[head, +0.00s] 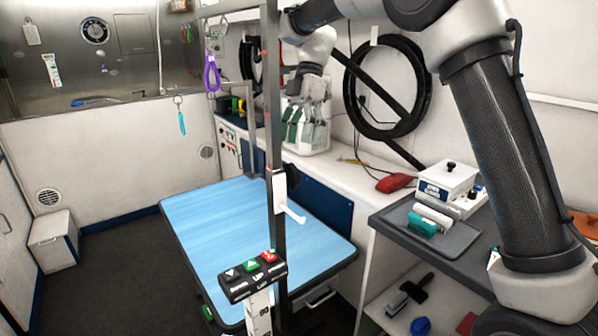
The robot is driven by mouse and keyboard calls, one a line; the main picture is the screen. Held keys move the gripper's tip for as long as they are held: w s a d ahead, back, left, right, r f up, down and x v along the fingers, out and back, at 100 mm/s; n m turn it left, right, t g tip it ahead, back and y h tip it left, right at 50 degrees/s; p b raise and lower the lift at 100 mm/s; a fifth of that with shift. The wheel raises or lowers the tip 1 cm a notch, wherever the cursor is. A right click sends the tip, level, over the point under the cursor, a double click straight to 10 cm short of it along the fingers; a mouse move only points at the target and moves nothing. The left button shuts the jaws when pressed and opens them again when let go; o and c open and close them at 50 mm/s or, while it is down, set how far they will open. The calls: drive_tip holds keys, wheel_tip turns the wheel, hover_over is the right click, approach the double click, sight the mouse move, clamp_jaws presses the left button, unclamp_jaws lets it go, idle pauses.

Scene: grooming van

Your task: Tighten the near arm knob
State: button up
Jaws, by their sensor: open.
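The near grooming arm is an upright grey metal post (271,110) at the near side of the blue grooming table (205,225). A small dark knob (291,174) sits on this post, just above a white clamp piece (279,192) with a white lever sticking out to the lower right. How tight the knob is cannot be seen. My gripper (297,84) is at the end of my arm, above and behind the knob in the picture. It is small, dark and partly lost against the bottles behind it; it appears open, with nothing seen in it, and apart from the knob.
A black control box (253,277) with arrow buttons stands in front of the post. A bottle caddy (307,128) and red pouch (396,183) are on the counter. A grey tray (437,238) lies right. The tabletop is clear.

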sight(293, 168)
drive_tip(key=x, duration=0.8)
drive_tip(key=c, duration=1)
drive_tip(key=shift+w, duration=0.1)
